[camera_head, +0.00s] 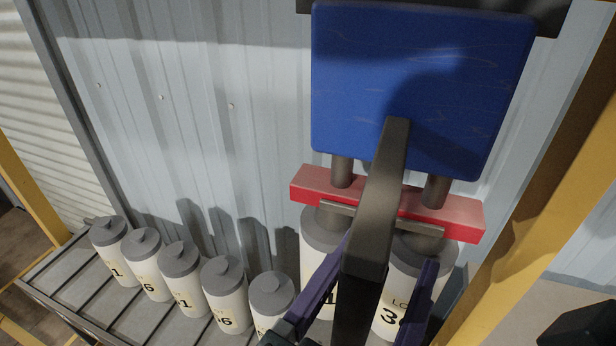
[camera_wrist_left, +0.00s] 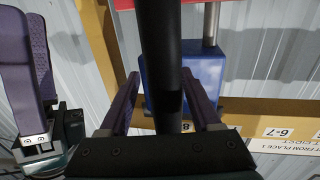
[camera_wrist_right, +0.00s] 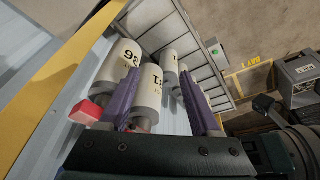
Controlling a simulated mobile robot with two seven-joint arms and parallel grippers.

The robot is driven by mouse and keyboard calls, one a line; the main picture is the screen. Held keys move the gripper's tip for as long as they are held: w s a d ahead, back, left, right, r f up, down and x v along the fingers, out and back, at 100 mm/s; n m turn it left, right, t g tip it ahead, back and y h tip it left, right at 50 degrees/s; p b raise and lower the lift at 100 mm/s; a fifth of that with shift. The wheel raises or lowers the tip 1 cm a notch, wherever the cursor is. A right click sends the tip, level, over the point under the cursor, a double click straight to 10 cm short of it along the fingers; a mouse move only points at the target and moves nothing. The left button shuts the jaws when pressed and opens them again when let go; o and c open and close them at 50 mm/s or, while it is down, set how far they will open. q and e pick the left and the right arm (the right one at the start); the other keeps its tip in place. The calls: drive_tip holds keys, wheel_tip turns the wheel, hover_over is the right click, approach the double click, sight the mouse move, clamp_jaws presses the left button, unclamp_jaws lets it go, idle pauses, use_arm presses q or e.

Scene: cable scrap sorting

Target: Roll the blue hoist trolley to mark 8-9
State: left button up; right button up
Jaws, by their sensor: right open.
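The blue hoist trolley (camera_head: 420,70) hangs before a ribbed wall. Two posts join it to a red bar (camera_head: 312,183) below. It also shows in the left wrist view (camera_wrist_left: 215,80). A dark handle (camera_head: 375,225) comes down from its front. My left gripper (camera_head: 365,290) has its purple fingers one on each side of the handle, apart, with gaps visible in the head view. My right gripper (camera_wrist_right: 165,100) is open, its fingers apart in the right wrist view. A number plate (camera_wrist_left: 277,132) on a yellow beam seems to read 6-7; another (camera_wrist_left: 186,127), showing an 8, is partly hidden.
Several grey-capped white canisters (camera_head: 228,300) stand on a roller shelf (camera_head: 75,290) at lower left. Two larger canisters (camera_head: 415,275) are directly under the red bar. A yellow post (camera_head: 555,200) stands at right.

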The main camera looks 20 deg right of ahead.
use_arm(q)
drive_tip(key=shift+s+a+f, duration=0.15)
drive_tip(key=shift+s+a, duration=0.15)
drive_tip(key=shift+a, duration=0.15)
drive_tip(key=b+v, duration=0.2)
drive_tip(key=v, duration=0.5)
drive_tip(key=shift+s+a, duration=0.2)
drive_tip(key=shift+s, duration=0.05)
drive_tip(key=shift+s+a, duration=0.4)
drive_tip(key=shift+a, duration=0.1)
drive_tip(key=shift+w, duration=0.1)
